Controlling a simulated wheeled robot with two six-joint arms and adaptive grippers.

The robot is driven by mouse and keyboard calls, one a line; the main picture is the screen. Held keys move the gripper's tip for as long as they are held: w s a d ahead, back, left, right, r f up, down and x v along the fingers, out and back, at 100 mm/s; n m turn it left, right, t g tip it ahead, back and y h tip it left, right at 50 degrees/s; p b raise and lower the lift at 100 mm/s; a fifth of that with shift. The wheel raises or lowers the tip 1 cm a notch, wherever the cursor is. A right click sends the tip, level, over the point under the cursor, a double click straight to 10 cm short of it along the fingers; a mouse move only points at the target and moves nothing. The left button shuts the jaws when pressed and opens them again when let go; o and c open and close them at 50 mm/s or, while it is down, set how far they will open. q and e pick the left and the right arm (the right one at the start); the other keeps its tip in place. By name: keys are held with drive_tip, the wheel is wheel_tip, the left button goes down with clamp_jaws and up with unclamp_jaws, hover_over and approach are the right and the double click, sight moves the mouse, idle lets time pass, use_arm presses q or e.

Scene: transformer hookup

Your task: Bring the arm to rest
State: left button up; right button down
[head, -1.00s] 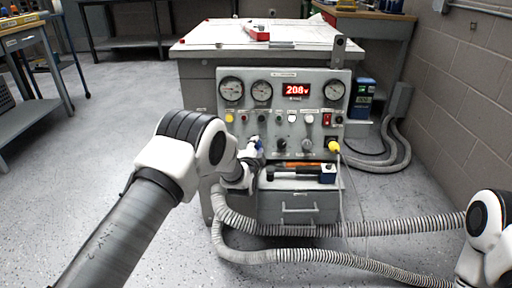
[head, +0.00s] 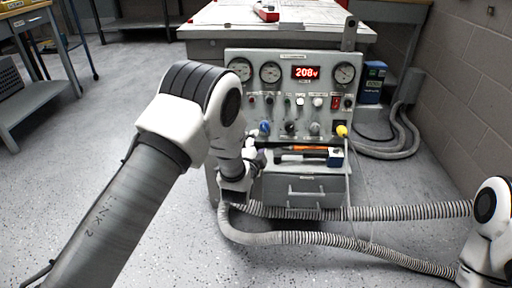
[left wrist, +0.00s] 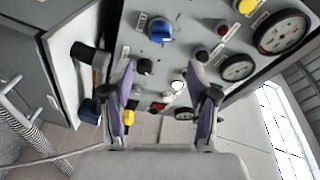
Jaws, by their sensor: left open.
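My left arm reaches in from the left in the head view. Its gripper (head: 255,155) is partly hidden behind my wrist, in front of the lower left of the grey control panel (head: 235,100). In the left wrist view the two purple-padded fingers (left wrist: 166,95) are spread apart with nothing between them. The panel's blue knob (left wrist: 160,30) is beyond the fingers, apart from them. It also shows in the head view (head: 265,128). My right arm shows only in part at the right edge, and its gripper is out of view.
The panel has gauges and a red display (head: 305,73) reading 208V. Tools lie on the ledge above a drawer (head: 305,190). Corrugated hoses (head: 330,236) cross the floor. Open floor lies at left.

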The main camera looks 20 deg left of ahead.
use_arm(q)
drive_tip(key=shift+s+d+r, duration=0.1)
drive_tip(key=shift+s, duration=0.95)
drive_tip(key=s+a+f+n+g, duration=0.2)
drive_tip(key=s+f+g, duration=0.3)
drive_tip(key=s+f, duration=0.7)
drive_tip(key=s+a+f+n+g, duration=0.2)
drive_tip(key=s+f+g, duration=0.2)
drive_tip(key=s+f, duration=0.75)
drive_tip(key=s+d+f+n+g+h, duration=0.1)
drive_tip(key=s+n+g, duration=0.3)
drive_tip(key=s, duration=0.6)
drive_tip(key=s+f+n+g+h, duration=0.15)
drive_tip(key=s+n+g, duration=0.3)
drive_tip(key=s, duration=0.65)
wheel_tip(320, 180, up, 33)
drive_tip(key=p, duration=3.3)
drive_tip(key=shift+w+d+t+y, duration=0.2)
drive_tip(key=shift+w+t+y, duration=0.1)
drive_tip(key=shift+t+y, duration=0.05)
